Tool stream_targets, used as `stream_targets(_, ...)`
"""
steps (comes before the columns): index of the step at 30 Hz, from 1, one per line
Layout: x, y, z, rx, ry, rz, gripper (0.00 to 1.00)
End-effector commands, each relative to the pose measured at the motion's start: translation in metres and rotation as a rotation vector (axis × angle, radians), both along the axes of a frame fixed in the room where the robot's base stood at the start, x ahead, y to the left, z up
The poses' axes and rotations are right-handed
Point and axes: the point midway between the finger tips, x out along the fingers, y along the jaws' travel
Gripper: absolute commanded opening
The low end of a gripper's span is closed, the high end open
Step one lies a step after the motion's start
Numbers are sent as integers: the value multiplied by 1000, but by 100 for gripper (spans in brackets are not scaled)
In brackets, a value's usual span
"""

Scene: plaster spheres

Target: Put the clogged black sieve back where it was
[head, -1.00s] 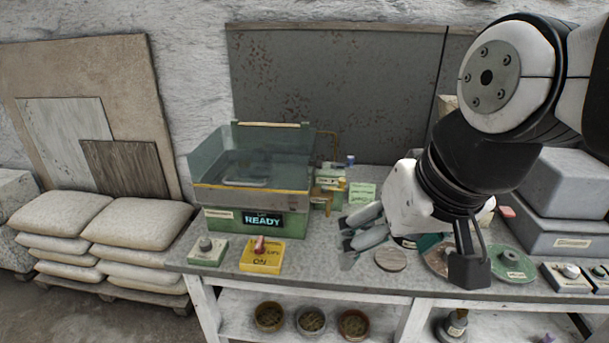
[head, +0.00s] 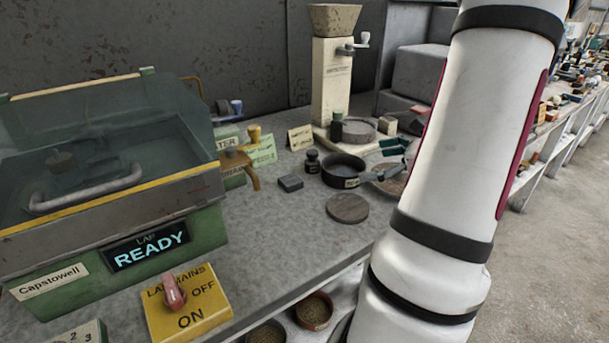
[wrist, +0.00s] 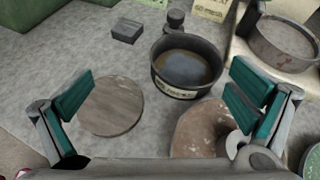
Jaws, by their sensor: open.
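A round black sieve (head: 343,183) with a small label stands on the bench. In the wrist view the black sieve (wrist: 160,80) has a grey, cloudy patch inside and a brownish rim of residue. My gripper (wrist: 160,98) is open and empty, its teal-padded fingers spread wide on the near side of the sieve, not touching it. In the head view my arm hides most of the gripper. A round wooden disc (wrist: 112,106) lies bare at left, also seen in the head view (head: 347,208). A mottled brown disc (wrist: 195,132) lies to the right, partly covered by my gripper.
A grey round sieve or pan (head: 358,131) sits on the base of a tall cream grinder (head: 331,85). A small dark block (head: 290,183) and a black bottle (head: 312,161) stand beside the black sieve. The glass-sided READY machine (head: 120,240) fills the left.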

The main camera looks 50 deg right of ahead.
Motion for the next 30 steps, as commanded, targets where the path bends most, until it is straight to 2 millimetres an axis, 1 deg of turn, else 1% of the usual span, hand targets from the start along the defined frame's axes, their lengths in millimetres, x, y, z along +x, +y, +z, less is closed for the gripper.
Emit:
stream_targets(1,-9,-13,-13,29,-14,-54,100)
stream_targets(3,-17,-25,-19,52,-30,-104,100)
stream_targets(5,-20,-31,-22,64,-38,-128,100)
stream_targets(7,-18,-33,-25,71,-43,-140,100)
stream_targets(11,0,-33,-32,72,-44,-140,100)
stream_targets(15,26,-32,-43,72,-44,-138,100)
stream_targets(18,41,-32,-49,71,-43,-138,100)
stream_targets(21,51,-31,-53,69,-42,-139,100)
stream_targets(27,60,-31,-56,70,-43,-140,100)
stream_targets(30,68,-31,-59,69,-42,-139,100)
